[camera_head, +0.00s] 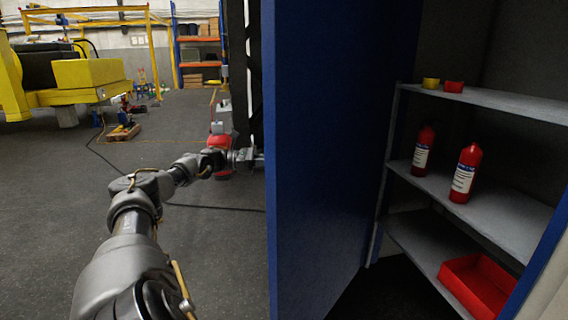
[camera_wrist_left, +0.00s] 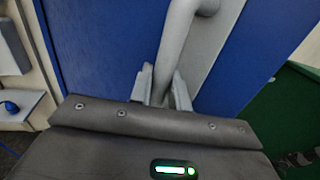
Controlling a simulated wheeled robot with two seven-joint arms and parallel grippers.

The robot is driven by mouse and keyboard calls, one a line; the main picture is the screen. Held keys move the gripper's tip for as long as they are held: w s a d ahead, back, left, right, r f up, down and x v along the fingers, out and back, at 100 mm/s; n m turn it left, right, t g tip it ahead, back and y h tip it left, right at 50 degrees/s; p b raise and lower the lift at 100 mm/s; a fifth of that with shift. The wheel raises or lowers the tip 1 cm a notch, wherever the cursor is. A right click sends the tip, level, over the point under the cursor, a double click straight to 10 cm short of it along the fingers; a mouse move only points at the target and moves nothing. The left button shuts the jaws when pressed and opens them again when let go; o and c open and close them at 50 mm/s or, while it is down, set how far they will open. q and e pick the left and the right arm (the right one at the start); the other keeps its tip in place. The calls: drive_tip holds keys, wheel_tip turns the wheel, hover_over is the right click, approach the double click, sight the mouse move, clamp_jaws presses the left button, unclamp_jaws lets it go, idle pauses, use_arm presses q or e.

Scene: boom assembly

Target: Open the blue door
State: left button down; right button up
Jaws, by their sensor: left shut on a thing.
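The blue door (camera_head: 318,150) stands swung open in the head view, its broad face filling the middle. It also shows in the wrist view (camera_wrist_left: 92,45). My left gripper (camera_head: 247,156) is at the door's left edge, on the outer side. In the wrist view my left gripper (camera_wrist_left: 162,92) is shut around the grey bar handle (camera_wrist_left: 172,45). In the head view the handle is mostly hidden by the door edge and the gripper. My right gripper is not in view.
Behind the door, grey shelves (camera_head: 500,211) hold two red fire extinguishers (camera_head: 465,172), a red tray (camera_head: 478,285) and small yellow and red items. Yellow machinery (camera_head: 88,72) stands far left. A cable lies on the floor. The floor left of my arm is clear.

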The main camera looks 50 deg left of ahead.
use_arm(q)
drive_tip(key=shift+a+r, duration=0.1)
drive_tip(key=shift+a, duration=0.2)
drive_tip(key=c, duration=1.4)
unclamp_jaws()
drive_tip(key=shift+s+f, duration=0.15)
drive_tip(key=shift+f, duration=0.1)
drive_tip(key=shift+b+v, duration=1.1)
drive_tip(key=shift+v, duration=4.1)
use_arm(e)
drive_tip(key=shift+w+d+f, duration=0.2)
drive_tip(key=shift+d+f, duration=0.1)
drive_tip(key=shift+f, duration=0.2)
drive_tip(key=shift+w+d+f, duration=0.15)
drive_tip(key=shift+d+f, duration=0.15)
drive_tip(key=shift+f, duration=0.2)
use_arm(q)
drive_tip(key=shift+r, duration=0.2)
